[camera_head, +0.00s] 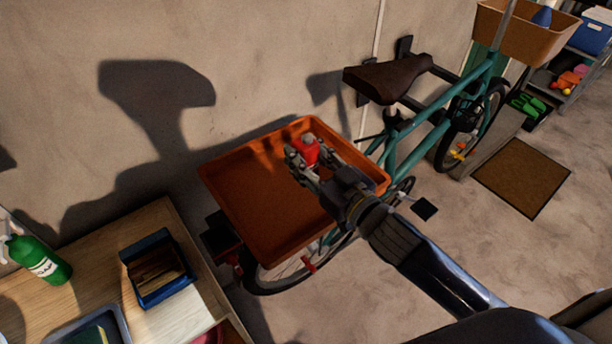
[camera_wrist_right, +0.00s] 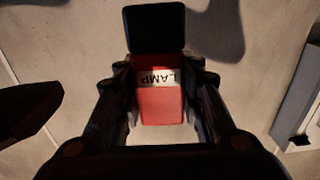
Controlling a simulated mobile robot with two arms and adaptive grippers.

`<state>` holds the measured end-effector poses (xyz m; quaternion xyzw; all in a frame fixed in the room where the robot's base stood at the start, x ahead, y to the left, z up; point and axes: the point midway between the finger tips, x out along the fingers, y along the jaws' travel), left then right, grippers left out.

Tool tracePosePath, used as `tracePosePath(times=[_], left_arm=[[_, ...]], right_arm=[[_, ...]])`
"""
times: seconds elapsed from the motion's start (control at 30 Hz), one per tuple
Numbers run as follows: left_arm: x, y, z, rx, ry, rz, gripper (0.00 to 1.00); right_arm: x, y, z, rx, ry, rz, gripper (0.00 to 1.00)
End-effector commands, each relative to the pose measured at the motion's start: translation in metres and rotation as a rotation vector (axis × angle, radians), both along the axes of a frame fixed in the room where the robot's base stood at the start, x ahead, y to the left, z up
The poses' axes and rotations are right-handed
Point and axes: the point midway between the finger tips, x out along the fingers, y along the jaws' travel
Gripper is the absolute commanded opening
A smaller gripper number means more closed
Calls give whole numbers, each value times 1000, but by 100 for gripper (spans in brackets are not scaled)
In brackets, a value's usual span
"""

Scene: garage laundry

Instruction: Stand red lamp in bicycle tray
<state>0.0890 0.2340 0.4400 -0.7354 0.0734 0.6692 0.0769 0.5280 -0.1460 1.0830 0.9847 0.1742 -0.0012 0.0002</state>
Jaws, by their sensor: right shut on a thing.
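The red lamp (camera_head: 307,150) is between the fingers of my right gripper (camera_head: 304,160), which is shut on it. In the right wrist view the red lamp (camera_wrist_right: 158,100) shows a white label reading LAMP and a dark end, with a finger on each side. The orange bicycle tray (camera_head: 245,205) is on the rear of the teal bicycle (camera_head: 418,140). In the head view the lamp appears over the tray's far right part; I cannot tell whether it touches the floor of the tray. My left gripper is not in view.
A wooden bench (camera_head: 180,230) at the lower left holds a green bottle (camera_head: 38,262) and a blue box (camera_head: 157,268). The brown saddle (camera_head: 388,78) is right of the tray, and the wall (camera_head: 250,60) is behind it. The tray's left and middle look empty.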

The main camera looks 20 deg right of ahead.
Motion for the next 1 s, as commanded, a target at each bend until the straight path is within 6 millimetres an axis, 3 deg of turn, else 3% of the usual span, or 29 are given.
tracePosePath(times=[0.1,0.47,0.87,0.9,1.0], left_arm=[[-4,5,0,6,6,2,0],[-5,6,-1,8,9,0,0],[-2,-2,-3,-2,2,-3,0],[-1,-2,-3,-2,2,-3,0],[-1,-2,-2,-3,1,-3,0]], right_arm=[[0,0,-19,2,2,-1,7],[0,-1,-60,3,-1,-2,7],[0,0,-67,1,-3,0,7],[0,0,-68,0,-2,0,36],[0,0,-67,0,-2,0,54]])
